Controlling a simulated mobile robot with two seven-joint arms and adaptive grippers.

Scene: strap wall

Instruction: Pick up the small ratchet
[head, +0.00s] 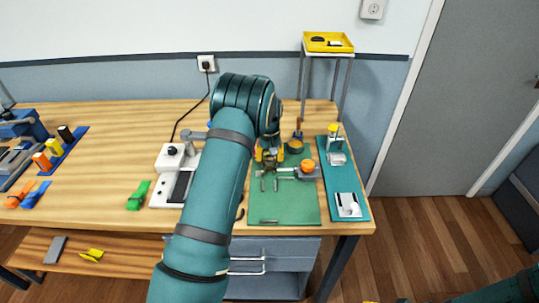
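I cannot make out the small ratchet for certain. A grey metal piece with an orange knob (308,166) lies on the green mat (285,207). My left arm reaches over the bench from the front and hides part of the bench. My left gripper (269,157) points down over the back of the mat, near the grey metal piece. Its yellow fingertips show partly, with dark and metal parts around them. I cannot tell whether it holds anything. My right arm is at the bottom right, with its gripper (386,300) mostly cut off by the frame's bottom edge.
A teal board (352,185) with metal fittings lies right of the mat. A white device (170,162) and a green clip (138,195) are left of my arm. A yellow tray (345,48) stands on a rack behind. The bench's left middle is clear.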

